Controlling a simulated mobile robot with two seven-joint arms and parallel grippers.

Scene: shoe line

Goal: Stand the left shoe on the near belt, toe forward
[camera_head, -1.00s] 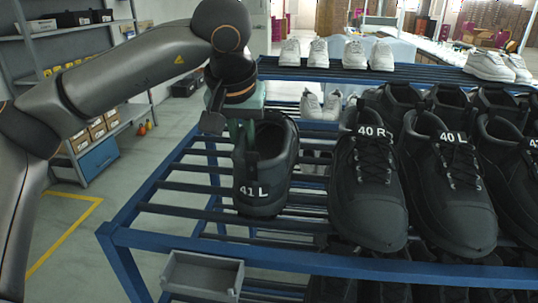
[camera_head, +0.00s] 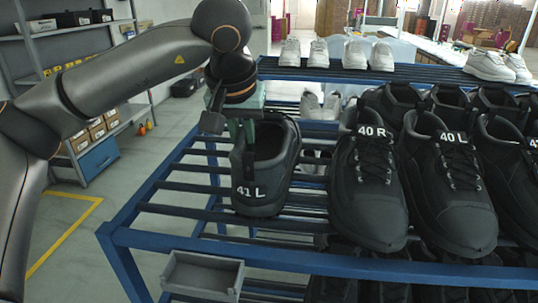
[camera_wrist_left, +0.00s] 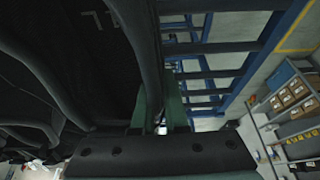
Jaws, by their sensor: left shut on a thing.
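The black shoe marked 41 L (camera_head: 278,168) is on the blue rack's left part, its heel and label facing me and its toe pointing away. In the left wrist view its dark side (camera_wrist_left: 75,60) fills the left half. My left gripper (camera_head: 244,134) comes from above and is shut on the shoe's collar at the left rear; the fingers show in the wrist view (camera_wrist_left: 160,112). I cannot tell whether the sole touches the rack bars. My right gripper is not in view. No belt is recognisable.
The blue rack (camera_head: 150,238) has dark bars, bare at the left. Shoes marked 40 R (camera_head: 365,195) and 40 L (camera_head: 452,190) stand close to the right, with more black shoes behind. A grey tray (camera_head: 200,276) hangs at the front. White shoes (camera_head: 318,52) stand on the back shelf.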

